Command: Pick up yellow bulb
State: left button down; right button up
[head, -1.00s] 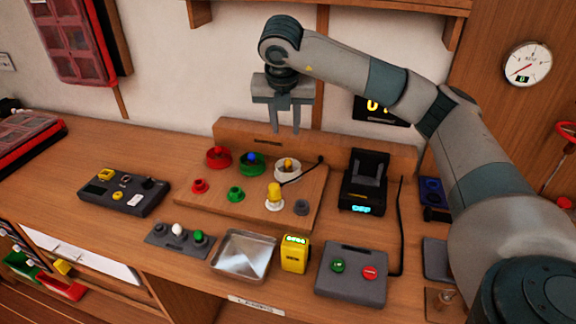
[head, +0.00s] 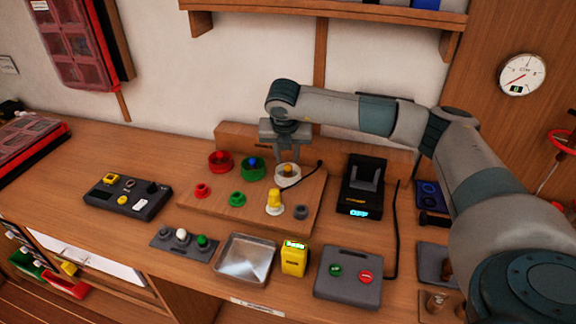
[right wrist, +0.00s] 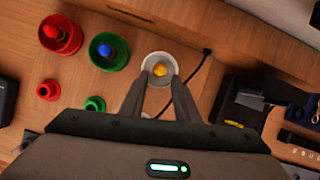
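A small yellow bulb (head: 288,170) sits inside a white round cup (head: 287,181) at the back of the wooden board. It also shows in the right wrist view (right wrist: 160,69), in the middle of the cup. My right gripper (head: 288,157) points down over this cup, its two fingers apart, one on each side of the bulb. In the right wrist view the open fingertips (right wrist: 160,77) overlap the cup's near rim; I cannot tell whether they touch it. A yellow piece on a white base (head: 274,202) stands nearer the front. My left gripper is not in view.
A red cup (head: 219,162) and a green cup (head: 251,167) with a blue bulb stand left of the white cup. A dark cable runs right of it. A black device (head: 362,185) stands to the right; a metal tray (head: 245,260) lies in front.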

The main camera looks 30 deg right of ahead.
aim_at(288, 165)
jog(key=shift+w+f, duration=0.15)
jog(key=shift+f, duration=0.25)
jog(key=shift+d, duration=0.1)
jog(key=shift+w+d+f+p, duration=0.15)
jog(key=shift+f+p, duration=0.15)
jog(key=shift+p, duration=0.3)
jog(key=p+x, duration=0.2)
jog(key=x, duration=0.1)
jog(key=shift+w+d+f, duration=0.1)
jog(key=shift+w+f, duration=0.05)
jog(key=shift+f, duration=0.1)
jog(key=shift+w+d+f, duration=0.1)
jog(key=shift+f, duration=0.3)
jog(key=shift+c, duration=0.4)
grip_shut()
